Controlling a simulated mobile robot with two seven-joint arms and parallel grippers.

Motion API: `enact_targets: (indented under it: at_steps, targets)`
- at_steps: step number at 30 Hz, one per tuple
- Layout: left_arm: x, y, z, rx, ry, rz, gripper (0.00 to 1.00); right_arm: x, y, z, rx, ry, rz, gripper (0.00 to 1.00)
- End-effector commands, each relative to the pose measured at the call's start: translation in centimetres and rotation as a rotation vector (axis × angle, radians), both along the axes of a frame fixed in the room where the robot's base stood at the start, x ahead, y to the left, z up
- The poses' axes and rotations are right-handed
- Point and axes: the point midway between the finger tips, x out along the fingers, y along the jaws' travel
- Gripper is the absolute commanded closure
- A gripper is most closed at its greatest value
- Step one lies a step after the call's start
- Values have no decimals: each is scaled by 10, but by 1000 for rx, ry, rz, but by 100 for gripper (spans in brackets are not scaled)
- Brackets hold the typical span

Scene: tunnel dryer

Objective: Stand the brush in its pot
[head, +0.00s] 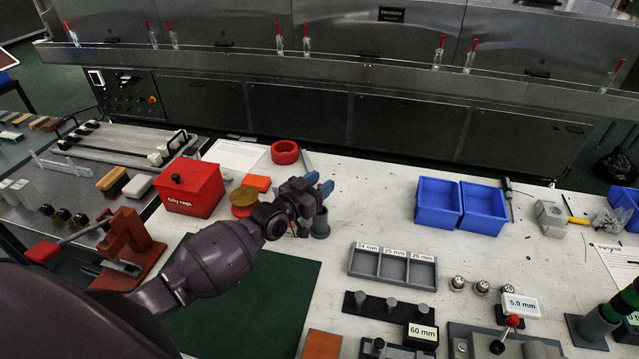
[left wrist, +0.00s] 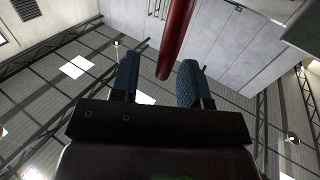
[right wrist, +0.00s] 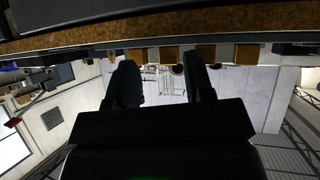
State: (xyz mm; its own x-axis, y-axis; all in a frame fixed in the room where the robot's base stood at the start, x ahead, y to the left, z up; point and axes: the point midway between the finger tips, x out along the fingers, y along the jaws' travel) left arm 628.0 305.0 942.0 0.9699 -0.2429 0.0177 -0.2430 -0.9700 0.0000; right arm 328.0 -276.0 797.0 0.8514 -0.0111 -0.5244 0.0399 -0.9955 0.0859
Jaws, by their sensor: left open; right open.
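My left gripper (head: 318,184) is open above the middle of the white table, with its blue fingertips apart. A small dark grey pot (head: 320,223) stands upright on the table just below it in the head view. In the left wrist view, a dark red rod (left wrist: 177,35) reaches down from the top edge, its end between the open fingers (left wrist: 159,64). It may be the brush handle; I cannot tell, nor whether it touches a finger. No brush shows clearly in the head view, where my left arm hides part of the table. My right gripper (right wrist: 160,72) is open and empty, outside the head view.
A grey three-part tray (head: 393,267) is at front right, with blue bins (head: 438,203) beyond. A green mat (head: 245,300) lies in front. Bare table lies right of the pot.

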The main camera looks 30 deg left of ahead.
Motion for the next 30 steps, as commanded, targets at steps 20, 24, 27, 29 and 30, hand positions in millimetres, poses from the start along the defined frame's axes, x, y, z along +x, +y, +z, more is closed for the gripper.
enact_targets:
  at_steps: [20, 24, 27, 29, 30]
  targets:
    - [-87, 22, -2, 1, 1, 1, 58, -9, -2, -5, 0, 22, -6, 52]
    - [-99, 25, -2, 1, 0, 1, 58, -5, -1, -3, 0, 13, -4, 52]
    - [-103, 26, -2, 1, 0, 0, 58, -3, 0, 0, 0, 6, -2, 52]
    - [-105, 26, -2, 1, 0, 0, 58, -1, 0, 1, 0, 2, -2, 52]
    - [-105, 27, -2, 1, 0, 0, 58, 0, 0, 1, 1, 0, -1, 52]
